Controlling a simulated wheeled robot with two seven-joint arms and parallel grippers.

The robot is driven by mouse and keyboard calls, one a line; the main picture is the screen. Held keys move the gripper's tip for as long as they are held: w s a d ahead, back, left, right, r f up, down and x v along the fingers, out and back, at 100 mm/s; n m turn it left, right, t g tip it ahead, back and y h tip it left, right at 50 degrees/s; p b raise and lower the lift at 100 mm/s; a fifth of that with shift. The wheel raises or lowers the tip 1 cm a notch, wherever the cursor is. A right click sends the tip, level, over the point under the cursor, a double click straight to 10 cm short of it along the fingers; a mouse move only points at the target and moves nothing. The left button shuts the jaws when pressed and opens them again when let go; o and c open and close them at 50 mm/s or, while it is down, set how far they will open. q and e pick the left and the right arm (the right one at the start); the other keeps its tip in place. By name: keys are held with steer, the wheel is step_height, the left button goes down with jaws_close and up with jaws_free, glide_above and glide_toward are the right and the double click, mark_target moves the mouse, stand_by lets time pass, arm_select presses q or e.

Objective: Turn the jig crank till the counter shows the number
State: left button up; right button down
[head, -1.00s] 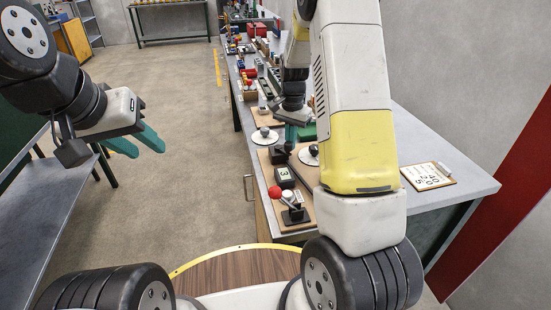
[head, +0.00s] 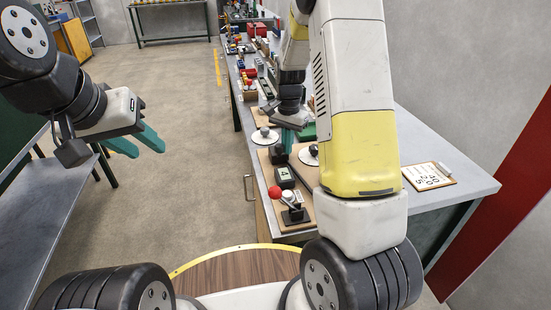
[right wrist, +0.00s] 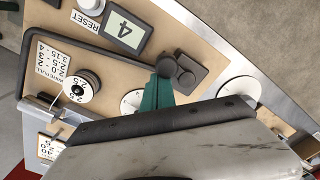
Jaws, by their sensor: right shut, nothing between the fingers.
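The counter (head: 284,173) on the jig board shows 4; it reads clearly in the right wrist view (right wrist: 124,30). The dark jig crank (right wrist: 190,72) is beside it, with a round black knob (right wrist: 167,65). It also shows in the head view (head: 279,154). My right gripper (right wrist: 157,92) has its teal fingers shut, with the tips right at the knob; nothing is between them. I cannot tell whether they touch it. In the head view the right fingers (head: 289,137) are partly hidden. My left gripper (head: 138,142) is open and empty, left of the bench.
A red-balled lever (head: 275,191) stands at the board's near end. A RESET button (right wrist: 91,5) sits next to the counter. A numbered dial (right wrist: 80,87) and white discs (right wrist: 240,90) are nearby. A clipboard (head: 428,175) lies on the right of the bench (head: 462,183).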

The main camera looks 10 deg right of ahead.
steer(key=shift+s+a, duration=0.3)
steer(key=shift+a, duration=0.25)
steer(key=shift+s+a, duration=0.25)
steer(key=shift+a, duration=0.3)
steer(key=shift+w+a, duration=0.2)
steer(key=shift+a, duration=0.95)
